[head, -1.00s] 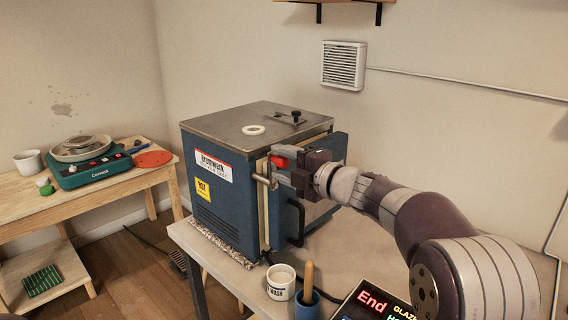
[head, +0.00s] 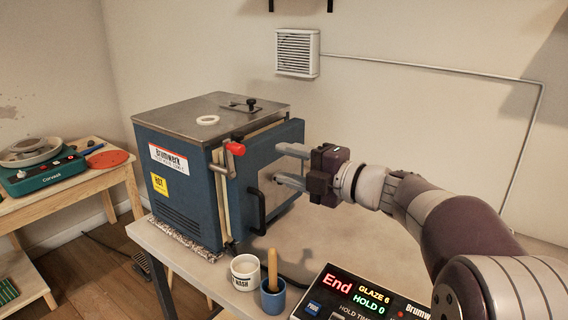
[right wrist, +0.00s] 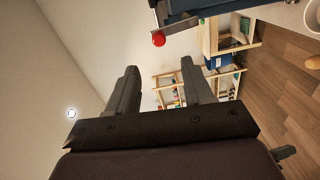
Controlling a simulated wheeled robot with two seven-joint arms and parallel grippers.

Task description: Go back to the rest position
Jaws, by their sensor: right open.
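My right gripper (head: 288,168) is open and empty. It is in front of the face of the blue kiln's door (head: 270,165), to the right of the red-knobbed latch lever (head: 234,150) and apart from it. The kiln (head: 185,170) stands on the grey table, and its door looks slightly ajar, with a pale edge showing. In the right wrist view, both fingers of the right gripper (right wrist: 160,88) are spread with nothing between them, and the red knob (right wrist: 158,40) shows beyond them. My left gripper is not in view.
A wash cup (head: 245,272), a blue cup (head: 272,297) with a wooden-handled tool and a controller (head: 350,298) reading "End" stand at the table's front. A wooden bench (head: 70,205) with a green wheel is at the left. The table right of the kiln is clear.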

